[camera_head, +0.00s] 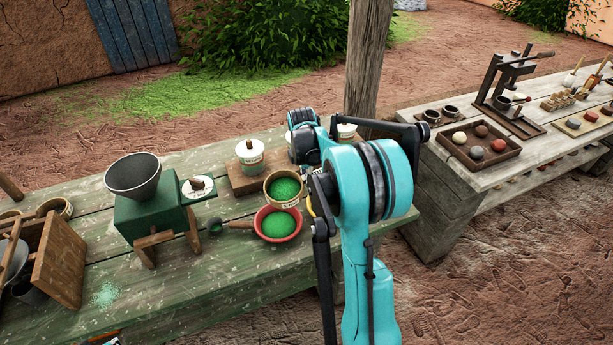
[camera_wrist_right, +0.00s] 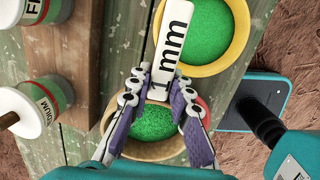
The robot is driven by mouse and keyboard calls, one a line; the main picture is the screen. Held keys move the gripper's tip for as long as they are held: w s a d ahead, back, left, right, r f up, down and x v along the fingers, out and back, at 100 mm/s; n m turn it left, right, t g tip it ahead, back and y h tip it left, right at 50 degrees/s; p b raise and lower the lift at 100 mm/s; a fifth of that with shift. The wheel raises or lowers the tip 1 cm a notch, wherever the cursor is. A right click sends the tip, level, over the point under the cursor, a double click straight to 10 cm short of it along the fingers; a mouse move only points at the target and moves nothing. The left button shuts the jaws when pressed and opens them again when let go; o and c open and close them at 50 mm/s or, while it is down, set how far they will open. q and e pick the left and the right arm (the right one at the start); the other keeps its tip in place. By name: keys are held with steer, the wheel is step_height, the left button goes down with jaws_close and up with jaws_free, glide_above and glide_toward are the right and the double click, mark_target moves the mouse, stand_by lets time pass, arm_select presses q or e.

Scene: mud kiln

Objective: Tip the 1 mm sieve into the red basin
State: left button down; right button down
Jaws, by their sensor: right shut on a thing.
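The 1 mm sieve (camera_head: 283,189) has a tan round wall and holds green grains. In the right wrist view its grains (camera_wrist_right: 155,122) lie below a white tag reading "1 mm" (camera_wrist_right: 172,45). My right gripper (camera_wrist_right: 158,88) is shut at the tag's lower end; in the head view my arm hides it. The sieve looks about upright. The red basin (camera_head: 278,238), with green grains in it, is just in front of the sieve in the head view; a bit of red (camera_wrist_right: 205,108) shows behind a finger. The height between them is unclear. My left gripper is out of view.
A yellow bowl of green grains (camera_wrist_right: 246,42) is close by. Labelled jars (camera_head: 250,157) stand on a wooden block (camera_head: 248,183). A green mill with a grey hopper (camera_head: 134,176) and a scoop (camera_head: 215,225) are left of the basin. The front of the green table is mostly clear.

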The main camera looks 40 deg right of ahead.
mark_target(302, 189)
steer(key=h, duration=0.1)
steer(key=t+h+b, duration=0.1)
steer(key=t+h, duration=0.1)
steer(key=shift+s+a+r+b, duration=0.1)
steer(key=shift+s+a+b, duration=0.15)
steer(key=shift+a+b, duration=0.15)
steer(key=shift+s+a+r+t+h+b, duration=0.2)
steer(key=shift+s+a+t+h+b, duration=0.15)
steer(key=shift+a+t+h+b, duration=0.4)
steer(key=shift+s+a+r+t+h+b, duration=0.25)
steer(key=shift+t+h+b, duration=0.3)
steer(key=shift+h, duration=0.4)
steer(key=shift+s+a+r+t+h+b, duration=0.25)
steer(key=shift+s+a+t+h+b, duration=0.45)
steer(key=shift+h+b, duration=0.6)
steer(key=shift+s+a+t+h+b, duration=0.3)
steer(key=shift+a+t+h+b, duration=0.2)
steer(key=shift+b, duration=0.55)
steer(key=shift+s+a+t+h+b, duration=0.35)
steer(key=shift+a+b, duration=0.2)
steer(key=shift+b, duration=0.5)
steer(key=shift+r+p, duration=0.65)
steer(key=shift+r, duration=0.25)
